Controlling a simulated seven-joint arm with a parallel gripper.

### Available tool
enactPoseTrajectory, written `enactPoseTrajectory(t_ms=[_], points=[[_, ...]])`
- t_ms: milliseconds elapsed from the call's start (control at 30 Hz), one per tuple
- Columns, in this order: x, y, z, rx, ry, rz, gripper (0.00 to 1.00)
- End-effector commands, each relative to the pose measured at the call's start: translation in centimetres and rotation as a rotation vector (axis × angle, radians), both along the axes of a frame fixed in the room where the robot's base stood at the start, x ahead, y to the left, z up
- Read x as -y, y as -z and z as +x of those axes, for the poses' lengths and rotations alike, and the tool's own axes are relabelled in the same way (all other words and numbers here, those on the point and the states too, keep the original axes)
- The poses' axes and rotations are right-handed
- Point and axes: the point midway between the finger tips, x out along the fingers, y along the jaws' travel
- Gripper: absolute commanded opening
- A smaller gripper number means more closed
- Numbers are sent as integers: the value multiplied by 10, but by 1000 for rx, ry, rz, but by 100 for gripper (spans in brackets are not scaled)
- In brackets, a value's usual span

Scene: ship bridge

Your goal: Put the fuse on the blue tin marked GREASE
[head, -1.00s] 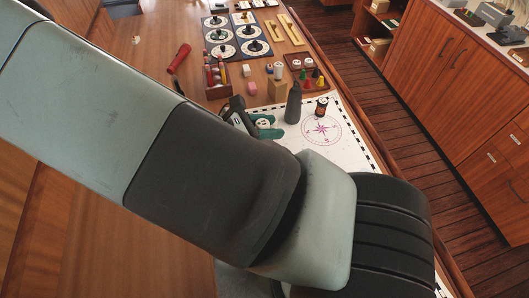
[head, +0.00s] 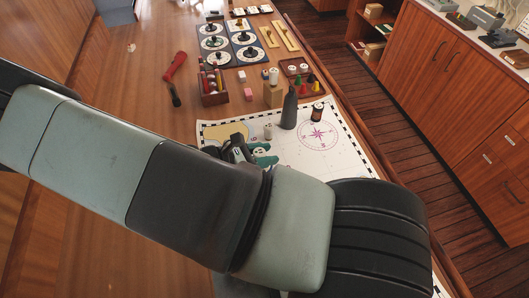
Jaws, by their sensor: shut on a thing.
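My gripper (head: 264,154), with green fingers on a dark body, shows past the upper edge of my forearm, over the white chart. It is shut on a small pale thing between the fingers, apparently the fuse (head: 260,150), mostly hidden. I cannot make out a blue tin marked GREASE. It may be hidden behind my arm, which covers much of the near table.
A pale cylinder (head: 268,130) stands just beyond my gripper. A dark bottle (head: 289,108) and a small dark jar (head: 317,112) stand on the chart (head: 345,150). Behind are a wooden block (head: 273,95), a marker rack (head: 214,97) and a red-handled tool (head: 175,68).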

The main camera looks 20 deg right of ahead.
Motion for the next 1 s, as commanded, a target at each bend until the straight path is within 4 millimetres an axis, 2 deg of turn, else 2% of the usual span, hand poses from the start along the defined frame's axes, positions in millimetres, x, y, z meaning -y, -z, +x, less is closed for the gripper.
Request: enactPoseTrajectory(t_ms=[33, 200, 533, 667, 1000], points=[[0, 1, 0, 0, 0, 0, 41], [0, 0, 0, 0, 0, 0, 64], [-1, -4, 0, 1, -1, 1, 64], [-18, -9, -2, 1, -4, 4, 64], [-83, -37, -16, 1, -2, 5, 64]])
